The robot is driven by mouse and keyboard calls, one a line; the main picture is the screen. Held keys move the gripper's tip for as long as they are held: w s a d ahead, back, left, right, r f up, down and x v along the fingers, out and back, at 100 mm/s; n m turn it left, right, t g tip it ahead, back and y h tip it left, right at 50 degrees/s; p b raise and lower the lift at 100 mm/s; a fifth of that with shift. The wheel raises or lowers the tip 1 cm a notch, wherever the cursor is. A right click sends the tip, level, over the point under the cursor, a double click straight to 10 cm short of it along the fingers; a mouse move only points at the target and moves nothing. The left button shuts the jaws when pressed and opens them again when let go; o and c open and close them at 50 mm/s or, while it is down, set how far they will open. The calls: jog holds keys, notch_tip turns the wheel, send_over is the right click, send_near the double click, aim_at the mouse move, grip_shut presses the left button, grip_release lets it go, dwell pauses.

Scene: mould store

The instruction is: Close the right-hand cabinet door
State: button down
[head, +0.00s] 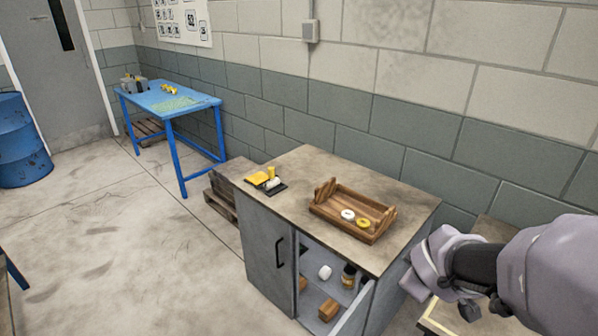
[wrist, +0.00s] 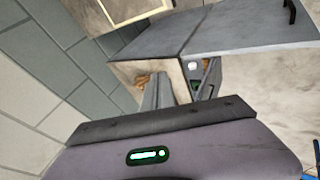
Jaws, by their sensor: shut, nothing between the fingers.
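The grey cabinet (head: 265,250) has its left door (head: 268,265) closed, with a black handle. My gripper (wrist: 182,80) is shut and empty. It is on the outer side of the open door, apart from it. In the head view my arm comes in from the right; the fingers cannot be made out there.
A wooden tray (head: 330,215) with white and yellow rings and a dark pad (head: 268,187) sit on the cabinet top. A white object (head: 325,272), a bottle and wooden blocks stand inside. A blue table (head: 190,102) is back left; floor in front (head: 150,255) is clear.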

notch_tip(320, 180, down, 15)
jog(key=w+a+n+g+y+p, duration=0.25)
jog(key=n+y, duration=0.25)
jog(key=n, duration=0.6)
jog(key=s+a+f+n+g+y, duration=0.55)
jog(key=s+a+f+n, duration=0.25)
jog(key=s+f, duration=0.35)
jog(key=w+a+f+t+b, duration=0.1)
jog(key=w+a+f+b, duration=0.1)
jog(key=a+f+b, duration=0.4)
jog(key=a+b, duration=0.1)
jog(key=a, duration=0.2)
jog(key=shift+w+f, duration=0.2)
jog(key=shift+f, duration=0.1)
jog(key=shift+w, duration=0.1)
